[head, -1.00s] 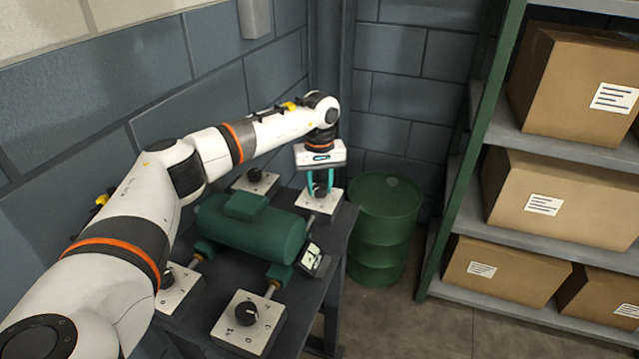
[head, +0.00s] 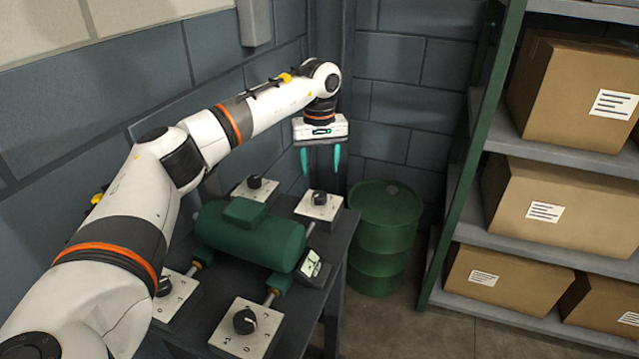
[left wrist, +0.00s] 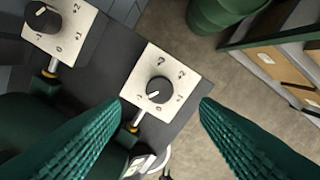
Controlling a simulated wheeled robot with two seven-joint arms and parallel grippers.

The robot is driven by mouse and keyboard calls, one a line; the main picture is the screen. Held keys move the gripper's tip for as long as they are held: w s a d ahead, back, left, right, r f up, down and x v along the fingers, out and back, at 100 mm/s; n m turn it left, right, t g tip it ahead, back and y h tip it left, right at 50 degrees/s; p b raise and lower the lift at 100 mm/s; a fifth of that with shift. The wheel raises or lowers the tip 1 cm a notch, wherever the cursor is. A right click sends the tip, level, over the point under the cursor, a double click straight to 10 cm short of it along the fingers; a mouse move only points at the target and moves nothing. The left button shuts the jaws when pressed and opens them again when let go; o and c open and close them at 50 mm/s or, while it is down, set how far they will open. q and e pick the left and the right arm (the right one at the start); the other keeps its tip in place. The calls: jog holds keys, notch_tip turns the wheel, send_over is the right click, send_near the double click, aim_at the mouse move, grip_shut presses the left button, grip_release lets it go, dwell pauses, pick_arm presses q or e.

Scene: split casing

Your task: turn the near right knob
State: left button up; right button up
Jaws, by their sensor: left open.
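The near right knob (head: 245,320) is black and sits on a white square plate with printed marks, at the table's near right corner. My left gripper (head: 321,162) is open and empty, with teal fingers pointing down. It hangs above the far right knob (head: 319,198), clear of it, and well away from the near right knob. In the left wrist view the far right knob (left wrist: 158,90) lies between and beyond the spread fingers, its pale pointer toward the lower left. My right gripper is not in view.
A green motor-like casing (head: 250,235) lies between the knob plates, with a small display (head: 313,266) on its right. The far left knob (head: 255,182) and near left knob (head: 164,286) flank it. A green barrel (head: 385,235) and a shelf of boxes (head: 565,195) stand right of the table.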

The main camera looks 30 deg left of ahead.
pick_arm(q)
notch_tip(320, 180, up, 4)
jog(key=shift+r, duration=0.15)
dwell(0.6)
